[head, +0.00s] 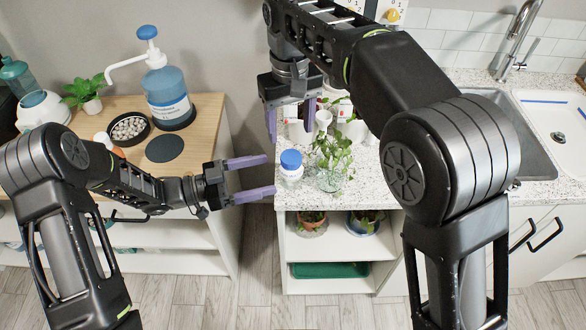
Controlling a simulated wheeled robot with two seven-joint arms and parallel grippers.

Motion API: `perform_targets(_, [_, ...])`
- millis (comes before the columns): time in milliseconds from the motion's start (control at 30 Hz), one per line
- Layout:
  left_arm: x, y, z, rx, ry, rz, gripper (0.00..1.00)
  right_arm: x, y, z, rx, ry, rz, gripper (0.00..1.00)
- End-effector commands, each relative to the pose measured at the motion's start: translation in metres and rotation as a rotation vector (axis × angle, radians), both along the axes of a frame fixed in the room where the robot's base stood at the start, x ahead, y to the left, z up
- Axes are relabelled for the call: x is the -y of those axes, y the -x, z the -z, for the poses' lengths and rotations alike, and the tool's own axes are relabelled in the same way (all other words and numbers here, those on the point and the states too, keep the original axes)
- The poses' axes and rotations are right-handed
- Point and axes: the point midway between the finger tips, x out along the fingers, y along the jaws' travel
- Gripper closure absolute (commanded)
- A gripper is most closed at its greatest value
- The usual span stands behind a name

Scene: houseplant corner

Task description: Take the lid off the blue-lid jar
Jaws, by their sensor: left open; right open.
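The jar (291,176) is small and pale, with a round blue lid (291,159) on top. It stands upright at the front left corner of the speckled counter (375,186). My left gripper (271,175) is open, with its purple fingers pointing right. Their tips are just left of the jar, and I see nothing between them. My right gripper (290,134) is open and points down, just behind the jar in the picture. Its left finger shows clearly; the other is partly lost against the pots behind.
A leafy plant in a glass (330,180) stands close right of the jar, with white pots (353,130) behind. A sink (500,130) is at right. On the wooden cabinet at left are a blue pump bottle (168,95), a pebble bowl (129,128) and a dark disc (164,148).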

Motion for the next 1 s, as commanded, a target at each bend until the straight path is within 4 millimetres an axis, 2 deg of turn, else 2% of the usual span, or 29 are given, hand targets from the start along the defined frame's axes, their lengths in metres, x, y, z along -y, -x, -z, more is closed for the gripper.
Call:
perform_targets(267, [0.011,-0.003,-0.001,0.001,0.002,0.001,0.24,0.0,0.0,0.0,0.0,0.0,0.0,0.39])
perform_targets(700, [0.068,-0.018,0.0,0.0,0.0,0.001,0.24,0.0,0.0,0.0,0.0,0.0,0.0,0.39])
perform_targets(1000, [0.076,-0.021,0.0,0.0,0.001,-0.002,0.24,0.0,0.0,0.0,0.0,0.0,0.0,0.39])
